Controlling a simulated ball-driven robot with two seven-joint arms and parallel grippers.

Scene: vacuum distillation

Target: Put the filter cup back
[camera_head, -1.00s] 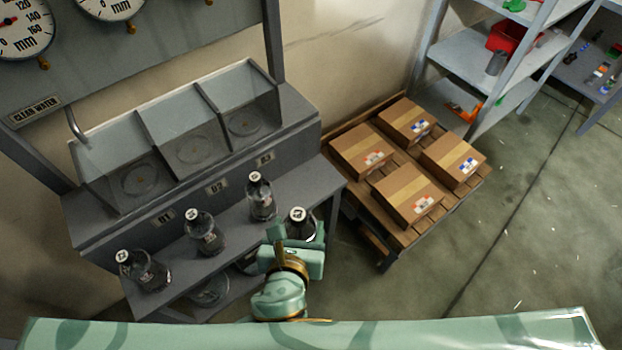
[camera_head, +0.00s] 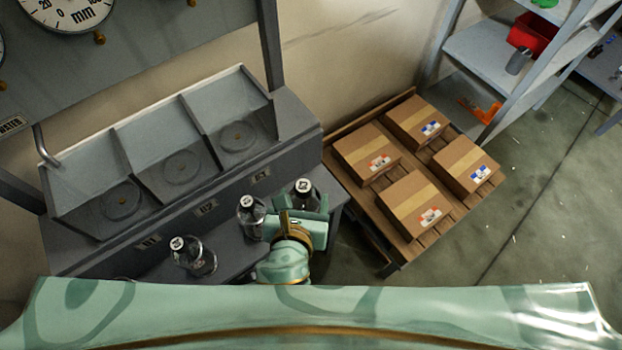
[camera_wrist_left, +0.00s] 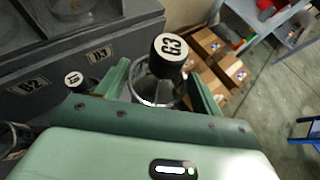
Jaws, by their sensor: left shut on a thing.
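The filter cup appears to be the clear bottle-like vessel with a white-topped black cap (camera_head: 306,188). My left gripper (camera_head: 303,206) is shut around its body and holds it upright by the right end of the grey lower shelf. In the left wrist view, the cap (camera_wrist_left: 170,48) bears a mark like 63 or B3, and the glass body sits between the green fingers (camera_wrist_left: 155,88). Whether its base touches the shelf is hidden. Two similar vessels stand on the shelf, one close left of my gripper (camera_head: 252,216) and one farther left (camera_head: 195,256). My right gripper is not in view.
Above the shelf, a grey bench holds three open compartments (camera_head: 180,150), each with a round disc on its floor. Number plates are on its front (camera_head: 207,208). A wooden pallet (camera_head: 392,252) with cardboard boxes stands to the right. Shelving is at the far right.

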